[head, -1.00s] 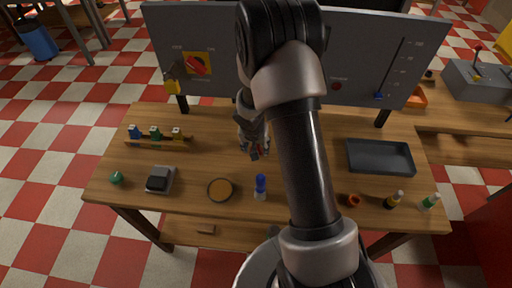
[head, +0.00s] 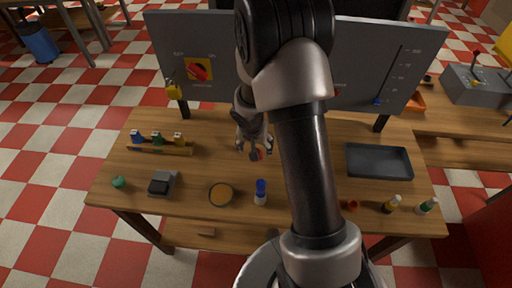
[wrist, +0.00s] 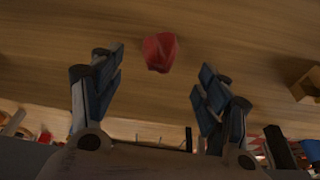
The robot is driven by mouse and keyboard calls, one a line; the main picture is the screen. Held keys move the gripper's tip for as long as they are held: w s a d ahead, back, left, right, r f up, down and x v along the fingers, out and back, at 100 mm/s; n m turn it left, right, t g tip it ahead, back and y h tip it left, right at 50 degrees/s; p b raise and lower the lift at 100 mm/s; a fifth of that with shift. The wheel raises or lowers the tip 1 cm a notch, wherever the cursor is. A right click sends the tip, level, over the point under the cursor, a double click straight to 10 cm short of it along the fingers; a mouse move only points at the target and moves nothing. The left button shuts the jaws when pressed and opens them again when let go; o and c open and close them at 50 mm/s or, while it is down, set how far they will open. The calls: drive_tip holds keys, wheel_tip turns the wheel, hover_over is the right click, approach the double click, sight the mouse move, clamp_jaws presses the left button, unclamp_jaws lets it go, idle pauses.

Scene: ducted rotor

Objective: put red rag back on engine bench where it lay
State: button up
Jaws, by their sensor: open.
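The red rag (wrist: 159,52) is a small crumpled red lump on the wooden bench top in the wrist view. It lies just beyond and between my fingertips, with bare wood around it. My gripper (wrist: 158,75) is open, its two dark blue-padded fingers spread to either side and apart from the rag. In the head view my gripper (head: 254,152) is low over the middle of the engine bench (head: 215,165).
A blue-capped bottle (head: 261,192) and a round orange-brown dish (head: 221,194) stand in front of my gripper. A dark tray (head: 379,161) lies at the right. A grey upright panel (head: 225,60) closes the back. A rack of small coloured items (head: 160,146) stands at the left.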

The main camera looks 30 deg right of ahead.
drive_tip(key=s+a+r+n+p, duration=0.1)
drive_tip(key=s+a+r, duration=0.15)
drive_tip(key=r, duration=0.55)
drive_tip(key=s+a+r+n+t, duration=0.1)
drive_tip(key=s+r, duration=0.3)
drive_tip(key=r, duration=0.4)
drive_tip(key=s+a+r+n+p, duration=0.1)
drive_tip(key=s+a+r, duration=0.15)
drive_tip(key=r, duration=0.55)
drive_tip(key=s+a+r+n+y, duration=0.1)
drive_tip(key=s+a+r+n, duration=0.1)
drive_tip(key=s, duration=0.6)
drive_tip(key=s+a+r+n+t+y, duration=0.1)
drive_tip(key=s+a+r+n, duration=0.1)
drive_tip(key=s+a+r, duration=0.3)
drive_tip(key=s, duration=0.3)
drive_tip(key=shift+a+n, duration=0.2)
drive_tip(key=shift+n, duration=0.2)
drive_tip(key=shift+w, duration=0.1)
